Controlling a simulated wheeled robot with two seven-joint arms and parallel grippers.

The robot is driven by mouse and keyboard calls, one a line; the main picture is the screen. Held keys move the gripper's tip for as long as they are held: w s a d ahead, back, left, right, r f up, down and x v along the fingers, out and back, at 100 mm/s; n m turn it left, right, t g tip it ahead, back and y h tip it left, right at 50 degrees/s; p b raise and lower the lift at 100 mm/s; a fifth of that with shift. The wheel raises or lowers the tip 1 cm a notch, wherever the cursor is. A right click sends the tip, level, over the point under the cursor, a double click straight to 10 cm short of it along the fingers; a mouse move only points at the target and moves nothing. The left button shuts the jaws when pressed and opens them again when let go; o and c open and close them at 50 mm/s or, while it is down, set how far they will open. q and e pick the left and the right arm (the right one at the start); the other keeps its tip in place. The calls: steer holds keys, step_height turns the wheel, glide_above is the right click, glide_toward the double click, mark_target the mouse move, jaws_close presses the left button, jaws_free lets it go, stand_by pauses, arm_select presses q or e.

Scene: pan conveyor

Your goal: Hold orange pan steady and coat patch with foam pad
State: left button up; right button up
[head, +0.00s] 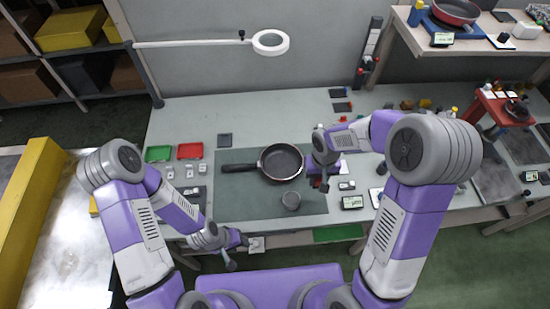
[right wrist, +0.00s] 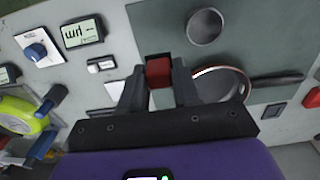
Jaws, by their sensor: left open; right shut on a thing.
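A dark pan (head: 282,163) with a thin coppery rim lies on the grey-green work mat (head: 235,202), its black handle pointing left. It also shows in the right wrist view (right wrist: 236,75), partly behind a finger. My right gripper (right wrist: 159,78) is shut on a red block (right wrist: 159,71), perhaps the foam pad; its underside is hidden. In the head view this gripper (head: 320,181) is to the right of the pan, apart from it. My left gripper (head: 236,254) is open and empty near the table's front edge, away from the handle. I cannot make out a patch in the pan.
A small grey cup (head: 291,200) stands on the mat in front of the pan. Green (head: 158,154) and red (head: 190,150) trays lie at the left. A display box (head: 352,202) sits at the right. A ring lamp (head: 270,42) hangs over the back; the table behind the pan is mostly clear.

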steer(key=shift+s+r, duration=0.1)
steer(key=shift+s, duration=0.25)
arm_select(q)
step_height(320, 180, up, 5)
steer(key=p, duration=0.5)
steer(key=shift+s, duration=0.1)
arm_select(e)
steer(key=w+a+n, duration=0.3)
steer(key=w+a, duration=0.2)
steer(key=w, duration=0.2)
steer(key=w+a+r+n, duration=0.1)
steer(key=w+a, duration=0.3)
steer(key=w, duration=0.4)
steer(key=shift+a+n, duration=0.4)
steer(key=shift+n, duration=0.5)
